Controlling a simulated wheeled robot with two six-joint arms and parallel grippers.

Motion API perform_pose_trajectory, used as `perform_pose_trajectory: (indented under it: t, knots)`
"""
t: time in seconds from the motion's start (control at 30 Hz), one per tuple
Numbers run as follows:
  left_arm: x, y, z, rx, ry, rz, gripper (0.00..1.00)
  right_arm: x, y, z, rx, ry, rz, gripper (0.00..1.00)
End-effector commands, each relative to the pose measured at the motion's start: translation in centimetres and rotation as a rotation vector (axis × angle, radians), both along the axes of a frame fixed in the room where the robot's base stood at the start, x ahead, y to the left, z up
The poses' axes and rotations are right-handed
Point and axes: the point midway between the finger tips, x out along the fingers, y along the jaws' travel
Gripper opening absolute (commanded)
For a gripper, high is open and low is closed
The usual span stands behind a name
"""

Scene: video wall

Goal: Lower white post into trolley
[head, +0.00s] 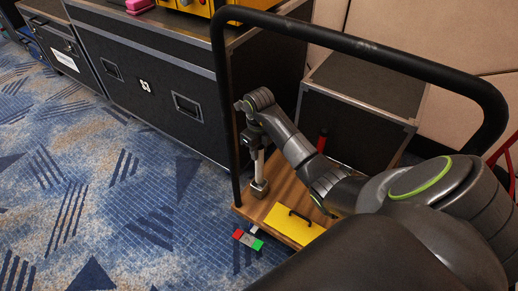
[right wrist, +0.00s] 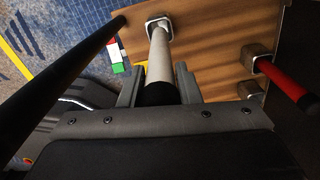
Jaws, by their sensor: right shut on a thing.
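The white post (head: 260,164) hangs upright below my right gripper (head: 254,134) in the head view. In the right wrist view my right gripper (right wrist: 158,80) is shut on the dark upper part of the white post (right wrist: 163,55). The post's lower end meets a square metal-rimmed socket (right wrist: 151,22) on the trolley's wooden deck (right wrist: 205,45); I cannot tell how deep it sits. The socket (head: 259,189) stands at the deck's left side in the head view. The trolley's deck (head: 284,190) is partly hidden by my right arm. My left gripper is not in view.
The trolley's black handle bar (head: 350,43) arches over my arm. A red post (right wrist: 283,80) stands in another socket. A yellow item (head: 287,224) lies at the deck's near end. A red-white-green block (head: 248,240) is beside it. Black cases (head: 180,80) stand behind; carpet at left is clear.

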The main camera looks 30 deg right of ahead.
Motion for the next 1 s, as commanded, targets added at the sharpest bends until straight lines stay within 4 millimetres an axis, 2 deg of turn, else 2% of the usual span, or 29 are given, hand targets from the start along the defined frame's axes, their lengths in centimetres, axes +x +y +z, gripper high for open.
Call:
perform_pose_trajectory:
  t: [0.27, 1.0]
  knots:
    - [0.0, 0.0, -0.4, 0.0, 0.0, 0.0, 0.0, 0.0, 0.0, -0.5, 0.0, -0.001, 0.0, 0.0]
    - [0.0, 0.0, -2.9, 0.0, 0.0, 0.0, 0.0, 0.0, 0.0, -4.2, 0.0, -0.001, 0.0, 0.0]
